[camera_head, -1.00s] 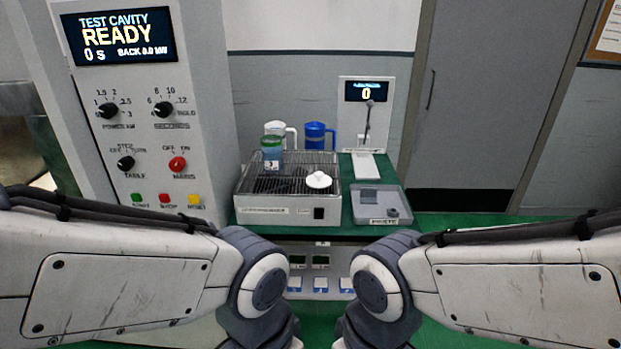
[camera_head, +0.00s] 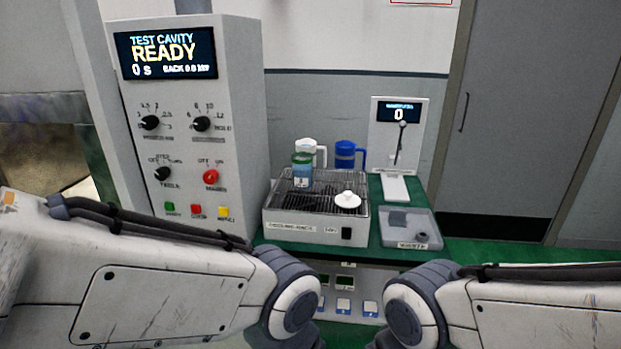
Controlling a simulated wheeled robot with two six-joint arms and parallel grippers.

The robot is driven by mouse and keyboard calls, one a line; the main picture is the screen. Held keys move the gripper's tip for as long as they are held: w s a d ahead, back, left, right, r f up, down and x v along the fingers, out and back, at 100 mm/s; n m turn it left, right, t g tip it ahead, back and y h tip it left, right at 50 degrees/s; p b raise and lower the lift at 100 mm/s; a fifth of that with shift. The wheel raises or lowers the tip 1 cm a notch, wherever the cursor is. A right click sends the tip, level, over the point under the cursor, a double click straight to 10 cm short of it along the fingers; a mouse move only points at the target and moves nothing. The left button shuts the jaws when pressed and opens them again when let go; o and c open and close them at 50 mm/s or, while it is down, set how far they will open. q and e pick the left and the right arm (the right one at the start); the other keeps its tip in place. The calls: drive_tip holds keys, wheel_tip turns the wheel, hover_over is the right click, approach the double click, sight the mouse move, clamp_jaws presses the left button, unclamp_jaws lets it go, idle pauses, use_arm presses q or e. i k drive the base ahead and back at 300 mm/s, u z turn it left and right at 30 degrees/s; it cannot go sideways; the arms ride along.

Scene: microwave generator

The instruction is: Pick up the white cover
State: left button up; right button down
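The white cover (camera_head: 347,199) is a small round lid with a knob. It lies on the right front part of the wire rack on top of a grey metal box (camera_head: 290,226). My two arms reach in from the left and right lower edges, in front of the bench and well short of the cover. Neither gripper shows in the head view, and nothing of mine touches the cover.
A green-topped jar (camera_head: 302,172) stands on the rack's left. A white jug (camera_head: 310,152) and a blue jug (camera_head: 347,155) stand behind. A grey tray (camera_head: 421,226) and a stand with a display (camera_head: 398,112) are to the right. A control panel (camera_head: 185,140) rises at left.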

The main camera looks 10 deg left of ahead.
sight(347, 200)
drive_tip(key=i, duration=1.1)
drive_tip(key=u, duration=1.05)
